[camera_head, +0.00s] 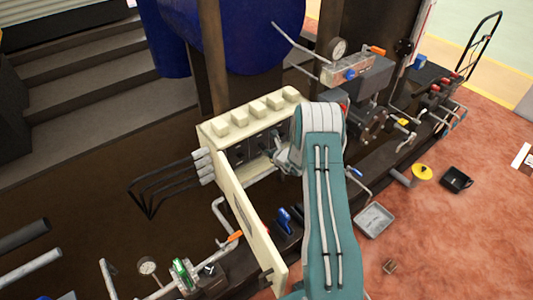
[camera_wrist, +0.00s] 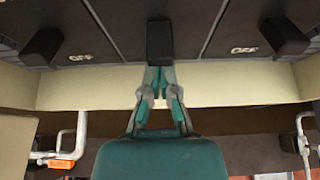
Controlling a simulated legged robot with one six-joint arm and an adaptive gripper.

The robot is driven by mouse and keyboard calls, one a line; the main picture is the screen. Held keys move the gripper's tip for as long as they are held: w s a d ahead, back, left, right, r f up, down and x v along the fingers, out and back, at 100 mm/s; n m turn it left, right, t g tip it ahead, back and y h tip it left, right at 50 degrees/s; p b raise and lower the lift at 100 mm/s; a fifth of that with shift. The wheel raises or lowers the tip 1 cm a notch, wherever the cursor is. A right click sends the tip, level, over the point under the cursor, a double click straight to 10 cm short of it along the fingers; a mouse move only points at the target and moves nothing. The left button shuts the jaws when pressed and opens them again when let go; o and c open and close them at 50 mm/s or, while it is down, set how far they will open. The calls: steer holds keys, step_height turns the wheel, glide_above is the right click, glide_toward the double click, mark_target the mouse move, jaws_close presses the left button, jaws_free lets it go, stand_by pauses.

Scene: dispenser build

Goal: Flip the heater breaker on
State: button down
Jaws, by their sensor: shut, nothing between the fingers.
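The cream breaker box (camera_head: 208,132) stands open in the head view, its door (camera_head: 245,215) swung toward the front. Dark breakers (camera_head: 240,150) show inside it, partly hidden by my arm. My gripper (camera_head: 272,155) reaches into the box. In the wrist view my gripper (camera_wrist: 158,72) is shut and empty, its tips at the lower end of a black middle switch (camera_wrist: 160,42); I cannot tell if they touch. A left switch (camera_wrist: 42,46) and a right switch (camera_wrist: 285,37) each have "OFF" lettering beside them. No lettering shows by the middle switch, and no heater label is readable.
Black cables (camera_head: 165,175) enter the box's left side. A gauge (camera_head: 148,266) and pipes stand in front. A grey tray (camera_head: 375,220) and a black bin (camera_head: 456,179) lie on the reddish floor at right, which has free room. The box's cream lower edge (camera_wrist: 80,88) is close under my fingers.

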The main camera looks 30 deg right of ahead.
steer(key=shift+r, duration=0.45)
stand_by(0.7)
steer(key=shift+r, duration=0.45)
steer(key=shift+w+d+r, duration=0.15)
steer(key=shift+w+r, duration=0.05)
steer(key=shift+r, duration=0.35)
steer(key=shift+s+r, duration=0.1)
glide_toward(263, 145)
steer(key=s, duration=0.3)
steer(key=s+r, duration=0.1)
steer(key=shift+s+d, duration=0.3)
steer(key=shift+s, duration=0.05)
